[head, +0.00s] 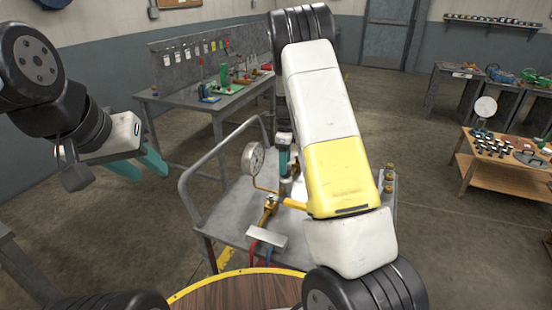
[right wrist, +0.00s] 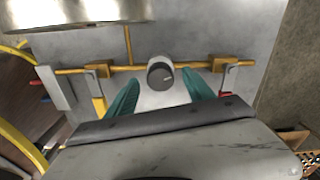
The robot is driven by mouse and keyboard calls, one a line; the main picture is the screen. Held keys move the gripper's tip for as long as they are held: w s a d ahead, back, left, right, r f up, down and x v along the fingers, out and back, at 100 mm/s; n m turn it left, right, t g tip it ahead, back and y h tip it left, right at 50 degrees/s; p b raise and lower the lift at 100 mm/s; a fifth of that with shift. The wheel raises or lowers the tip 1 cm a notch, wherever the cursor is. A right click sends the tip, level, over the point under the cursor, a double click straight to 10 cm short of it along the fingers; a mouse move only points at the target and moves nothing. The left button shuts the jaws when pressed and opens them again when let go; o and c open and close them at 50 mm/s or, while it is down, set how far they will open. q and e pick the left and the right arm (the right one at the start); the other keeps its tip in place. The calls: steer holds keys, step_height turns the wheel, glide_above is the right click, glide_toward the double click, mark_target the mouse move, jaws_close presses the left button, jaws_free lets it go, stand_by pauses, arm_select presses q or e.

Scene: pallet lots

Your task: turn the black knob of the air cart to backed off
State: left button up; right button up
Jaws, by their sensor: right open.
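The black knob (right wrist: 160,75) has a pale pointer mark on its face and sits on a brass pipe line of the air cart (head: 222,200). In the right wrist view, my right gripper (right wrist: 161,80) is open, with one teal finger on each side of the knob and a gap showing on both sides. In the head view, my right arm hides the knob, and only a part of the right gripper's teal shows. My left gripper (head: 150,172) is open and empty, off to the left of the cart.
A round pressure gauge (head: 253,158) stands on the cart, with brass fittings and red and blue hoses near it. Small brass valves (right wrist: 228,67) flank the knob. A workbench (head: 205,100) stands behind, and a wooden table (head: 500,175) stands at right.

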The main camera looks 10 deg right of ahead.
steer(key=shift+f, duration=1.2)
jaws_close()
